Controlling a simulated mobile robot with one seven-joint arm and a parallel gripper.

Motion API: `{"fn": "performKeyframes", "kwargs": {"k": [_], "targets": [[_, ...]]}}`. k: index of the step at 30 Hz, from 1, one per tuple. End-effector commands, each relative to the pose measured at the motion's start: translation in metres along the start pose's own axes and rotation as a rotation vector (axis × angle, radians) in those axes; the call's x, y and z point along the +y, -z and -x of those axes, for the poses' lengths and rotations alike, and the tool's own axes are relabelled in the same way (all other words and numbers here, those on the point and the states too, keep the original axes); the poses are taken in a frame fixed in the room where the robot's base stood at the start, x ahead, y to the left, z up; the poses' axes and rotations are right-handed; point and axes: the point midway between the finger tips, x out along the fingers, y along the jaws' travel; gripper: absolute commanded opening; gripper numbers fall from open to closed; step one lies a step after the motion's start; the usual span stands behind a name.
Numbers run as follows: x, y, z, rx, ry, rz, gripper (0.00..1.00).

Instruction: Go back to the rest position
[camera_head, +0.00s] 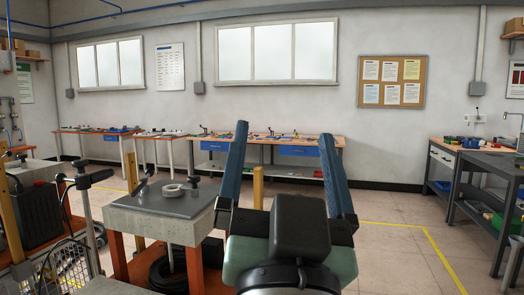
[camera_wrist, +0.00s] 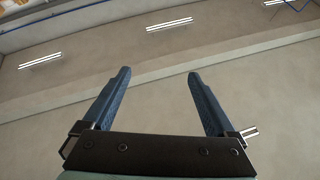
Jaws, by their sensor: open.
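My gripper (camera_head: 284,132) is raised in the middle of the head view, its two blue fingers pointing up and standing wide apart. Nothing is between the fingers. In the wrist view the gripper (camera_wrist: 158,76) is also open and empty, against the grey ceiling (camera_wrist: 225,55) with its light strips. The gripper touches nothing that I can see.
A grey-topped stand (camera_head: 150,209) with a white ring (camera_head: 173,190) on it is at left, near my arm. Long workbenches (camera_head: 270,139) line the back wall. A dark workbench (camera_head: 490,165) stands at right. The floor at right of centre (camera_head: 395,215) is clear.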

Motion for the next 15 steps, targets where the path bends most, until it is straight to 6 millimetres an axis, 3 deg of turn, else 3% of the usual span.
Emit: {"fn": "performKeyframes", "kwargs": {"k": [1,3,6,15], "targets": [[-0.012,0.029,0.005,0.083,0.027,0.045,0.92],[-0.023,0.056,0.013,0.167,0.05,0.094,0.92],[-0.032,0.077,0.02,0.233,0.065,0.133,0.92],[-0.033,0.081,0.021,0.248,0.067,0.144,0.92]]}}
